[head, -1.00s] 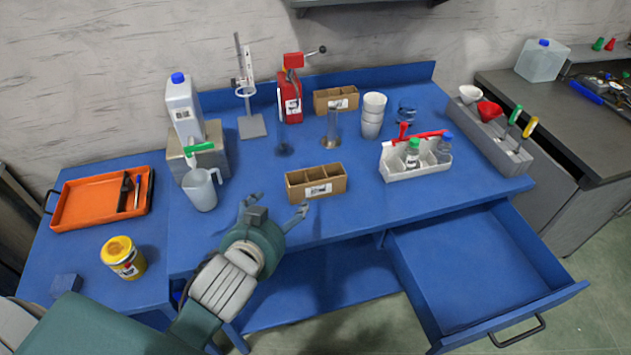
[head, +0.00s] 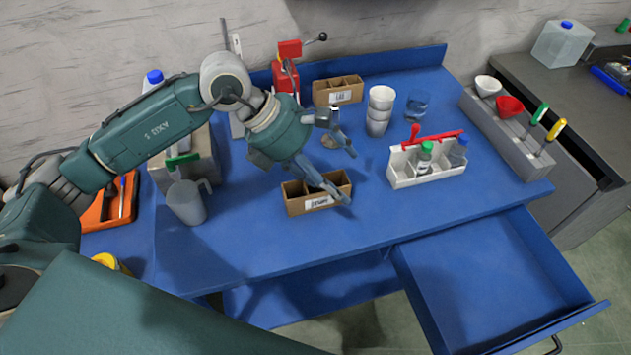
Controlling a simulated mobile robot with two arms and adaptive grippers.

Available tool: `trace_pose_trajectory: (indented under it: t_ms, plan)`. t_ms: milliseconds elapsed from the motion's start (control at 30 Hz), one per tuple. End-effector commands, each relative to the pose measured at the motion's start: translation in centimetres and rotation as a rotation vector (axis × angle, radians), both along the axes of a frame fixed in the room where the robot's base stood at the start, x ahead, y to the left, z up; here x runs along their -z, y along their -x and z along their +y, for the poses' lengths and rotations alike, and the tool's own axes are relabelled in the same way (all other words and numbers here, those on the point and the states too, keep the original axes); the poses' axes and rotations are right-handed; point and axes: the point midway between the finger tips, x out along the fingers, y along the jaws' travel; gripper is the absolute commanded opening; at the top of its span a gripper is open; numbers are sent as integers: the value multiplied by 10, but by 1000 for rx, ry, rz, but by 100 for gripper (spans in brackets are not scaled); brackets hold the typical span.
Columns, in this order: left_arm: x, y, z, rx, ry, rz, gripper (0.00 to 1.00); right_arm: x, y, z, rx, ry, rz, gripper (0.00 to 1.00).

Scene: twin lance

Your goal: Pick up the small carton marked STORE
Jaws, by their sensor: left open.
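A small brown carton (head: 296,206) with open compartments stands near the middle of the blue table; the small print on its white label looks like STORE. A second, similar carton (head: 345,92) stands at the back, with a shorter label that looks like LAB. My left gripper (head: 350,178) comes in from the left above the front carton. Its fingers are spread, one over the carton's right part and one farther back. They hide part of the carton's top, and I cannot tell whether they touch it. My right gripper is not in view.
White stacked cups (head: 379,112) and a white bottle caddy (head: 405,172) stand to the right. A grey jug (head: 186,204) is at the left. The drawer (head: 490,285) is open at the front right.

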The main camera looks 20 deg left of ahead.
Motion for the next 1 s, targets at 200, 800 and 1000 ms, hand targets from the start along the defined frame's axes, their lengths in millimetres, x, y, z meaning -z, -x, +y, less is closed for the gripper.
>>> trace_pose_trajectory:
  t_ms: [200, 800, 1000]
  plan:
    - [14, -16, 78, -49, -270, -7, 80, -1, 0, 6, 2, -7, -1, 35]
    - [78, -30, 57, -50, -283, -1, 80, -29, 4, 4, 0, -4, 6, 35]
    - [105, -36, 48, -52, -283, -4, 80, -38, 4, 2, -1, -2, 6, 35]
